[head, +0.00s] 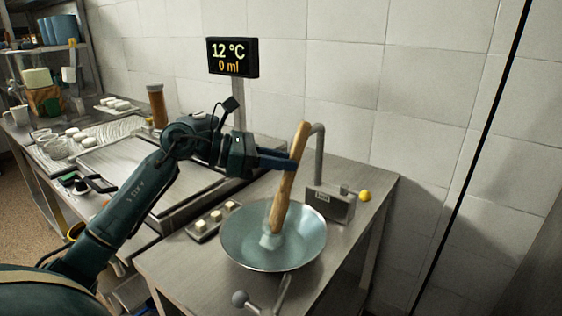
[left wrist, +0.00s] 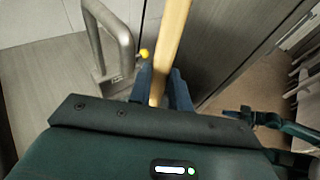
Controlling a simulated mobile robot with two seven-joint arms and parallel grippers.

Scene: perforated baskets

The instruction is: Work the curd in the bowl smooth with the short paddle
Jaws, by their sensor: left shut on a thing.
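The wooden paddle (head: 285,192) stands tilted in the pale blue-green bowl (head: 310,255), its top leaning right. My left gripper (head: 292,160) is shut on the paddle's upper part, above the bowl. In the left wrist view the paddle (left wrist: 171,45) runs up between the two dark blue fingers (left wrist: 162,88). A small pale lump (head: 270,240) sits around or at the paddle's lower end on the bowl's floor. I cannot tell whether it is curd or part of the paddle.
A grey tap unit (head: 328,203) with a bent pipe stands just behind the bowl, a yellow ball (head: 364,196) beside it. A small tray of pale cubes (head: 213,220) lies left of the bowl.

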